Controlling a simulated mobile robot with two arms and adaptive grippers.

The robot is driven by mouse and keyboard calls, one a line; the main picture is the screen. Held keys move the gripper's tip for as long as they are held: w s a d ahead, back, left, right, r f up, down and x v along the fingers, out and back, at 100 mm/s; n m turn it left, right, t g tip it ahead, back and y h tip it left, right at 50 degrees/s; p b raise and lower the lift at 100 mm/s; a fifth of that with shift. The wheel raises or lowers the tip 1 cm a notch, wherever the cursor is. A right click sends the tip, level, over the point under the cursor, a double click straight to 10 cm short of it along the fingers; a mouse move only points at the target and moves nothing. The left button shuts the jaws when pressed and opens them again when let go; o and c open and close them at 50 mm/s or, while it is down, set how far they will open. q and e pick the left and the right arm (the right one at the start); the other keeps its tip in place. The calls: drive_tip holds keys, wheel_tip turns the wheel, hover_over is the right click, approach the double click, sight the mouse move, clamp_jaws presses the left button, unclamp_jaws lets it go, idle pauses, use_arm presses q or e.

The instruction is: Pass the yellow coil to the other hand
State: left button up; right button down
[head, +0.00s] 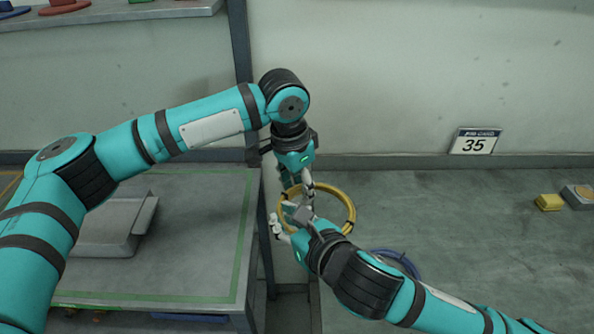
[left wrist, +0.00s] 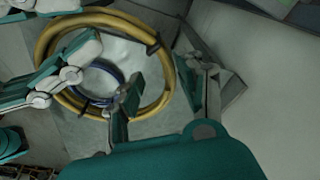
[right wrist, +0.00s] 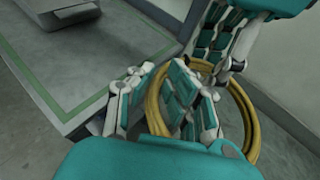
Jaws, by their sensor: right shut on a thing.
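The yellow coil (head: 351,205) is a ring held in the air right of the left table's edge. My right gripper (head: 286,214) is shut on the left part of its rim; in the right wrist view the coil (right wrist: 252,118) passes between its fingers (right wrist: 160,88). My left gripper (head: 297,188) points down at the coil from above. In the left wrist view its fingers (left wrist: 158,88) are apart, one inside the ring and one outside, with the coil's rim (left wrist: 171,80) between them. The two grippers are close together and partly hide each other and the coil.
A blue coil (head: 400,262) lies lower on the right grey surface, partly behind my right arm. The left table (head: 200,205) holds a metal tray (head: 105,240). A yellow block (head: 549,202) and a small box (head: 578,194) sit far right, near a "35" sign (head: 475,141).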

use_arm(q)
drive_tip(key=shift+d+f, duration=0.1)
drive_tip(key=shift+f, duration=0.25)
drive_tip(key=shift+c, duration=0.4)
clamp_jaws()
use_arm(e)
drive_tip(key=c, duration=1.2)
unclamp_jaws()
drive_tip(key=shift+c, duration=0.2)
